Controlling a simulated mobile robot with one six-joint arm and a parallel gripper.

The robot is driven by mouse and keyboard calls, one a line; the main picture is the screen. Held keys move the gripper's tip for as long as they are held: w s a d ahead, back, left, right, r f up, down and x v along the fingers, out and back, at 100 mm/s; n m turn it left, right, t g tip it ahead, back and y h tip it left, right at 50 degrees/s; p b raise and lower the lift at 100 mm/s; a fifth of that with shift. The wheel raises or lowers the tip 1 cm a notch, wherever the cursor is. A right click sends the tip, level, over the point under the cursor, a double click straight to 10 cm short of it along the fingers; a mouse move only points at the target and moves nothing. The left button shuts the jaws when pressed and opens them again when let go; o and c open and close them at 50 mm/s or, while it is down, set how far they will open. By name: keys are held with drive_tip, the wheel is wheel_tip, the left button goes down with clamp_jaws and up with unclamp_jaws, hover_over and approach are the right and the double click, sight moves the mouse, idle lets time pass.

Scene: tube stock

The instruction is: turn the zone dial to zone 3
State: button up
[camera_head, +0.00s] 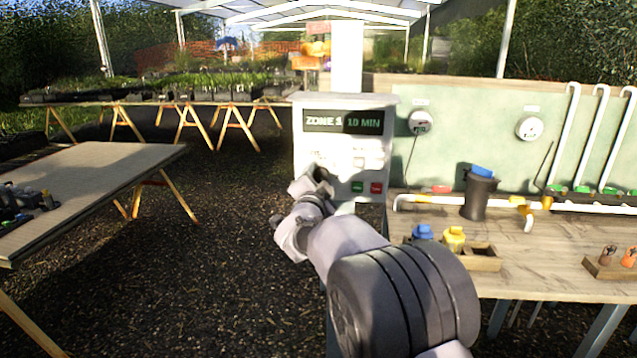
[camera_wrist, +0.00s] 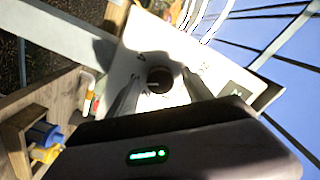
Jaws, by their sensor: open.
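The white control box (camera_head: 345,150) stands left of the bench, its display (camera_head: 344,121) appearing to read "ZONE 1 10 MIN". In the wrist view, the round black zone dial (camera_wrist: 159,79) with a pale pointer mark sits on the white panel. My gripper (camera_head: 316,188) is at the lower left of the box front and hides the dial in the head view. In the wrist view, my open gripper's fingers (camera_wrist: 157,86) stand on either side of the dial, with gaps between. I cannot tell whether the fingertips reach past its face.
A green button (camera_head: 357,187) and a red button (camera_head: 376,188) lie just right of my gripper. The wooden bench (camera_head: 560,255) on the right holds a dark cup (camera_head: 479,193) and blue and yellow fittings (camera_head: 453,238).

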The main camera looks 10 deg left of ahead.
drive_tip(key=s+p, duration=0.2)
drive_tip(key=s, duration=1.5)
drive_tip(key=shift+s+a, duration=0.2)
drive_tip(key=shift+a, duration=0.1)
drive_tip(key=s+d+n+g+y, duration=0.4)
drive_tip(key=s+d+g, duration=0.2)
drive_tip(key=s+d, duration=0.7)
drive_tip(key=s+d+f+n+g, duration=0.1)
drive_tip(key=s+d+f+g, duration=0.2)
drive_tip(key=s, duration=0.7)
drive_tip(key=s+d+f+n+g+h, duration=0.1)
drive_tip(key=s+d+f+g, duration=0.2)
drive_tip(key=s, duration=0.7)
drive_tip(key=shift+f, duration=0.35)
